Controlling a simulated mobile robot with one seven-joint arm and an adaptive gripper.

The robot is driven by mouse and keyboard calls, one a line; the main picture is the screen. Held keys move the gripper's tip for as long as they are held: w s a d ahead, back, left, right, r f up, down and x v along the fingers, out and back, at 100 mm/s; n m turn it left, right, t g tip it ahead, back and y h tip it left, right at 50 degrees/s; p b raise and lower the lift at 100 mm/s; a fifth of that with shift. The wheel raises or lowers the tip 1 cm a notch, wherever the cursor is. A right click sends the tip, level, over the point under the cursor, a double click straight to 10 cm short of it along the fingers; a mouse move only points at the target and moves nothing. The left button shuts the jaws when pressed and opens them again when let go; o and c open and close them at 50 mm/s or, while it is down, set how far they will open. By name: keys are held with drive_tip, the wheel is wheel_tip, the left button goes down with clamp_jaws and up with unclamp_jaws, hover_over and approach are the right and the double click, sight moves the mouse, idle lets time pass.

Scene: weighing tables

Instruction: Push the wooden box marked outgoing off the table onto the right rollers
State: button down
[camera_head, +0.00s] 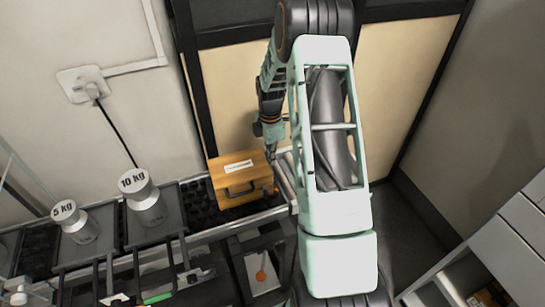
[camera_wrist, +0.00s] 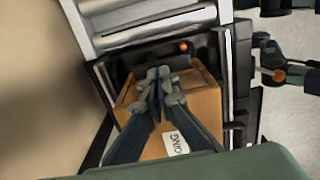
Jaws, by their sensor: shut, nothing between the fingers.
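The wooden box (camera_head: 234,190) stands at the right end of the table. My gripper (camera_head: 270,154) is shut and empty at the box's back right corner. In the wrist view its fingertips (camera_wrist: 160,80) overlap the box; contact is unclear.
A 10 kg weight (camera_head: 146,203) and a 5 kg weight (camera_head: 76,222) stand on dark plates left of the box. A wall socket with a cable (camera_head: 85,84) is at the upper left. White drawers (camera_head: 505,245) stand at the lower right. My arm hides part of the rollers.

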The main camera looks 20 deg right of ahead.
sight(255, 161)
drive_tip(key=a+b, duration=0.1)
drive_tip(key=a, duration=0.4)
drive_tip(key=shift+w+a, duration=0.1)
drive_tip(key=shift+a, duration=0.2)
wheel_tip(255, 161, up, 12)
idle(0.5)
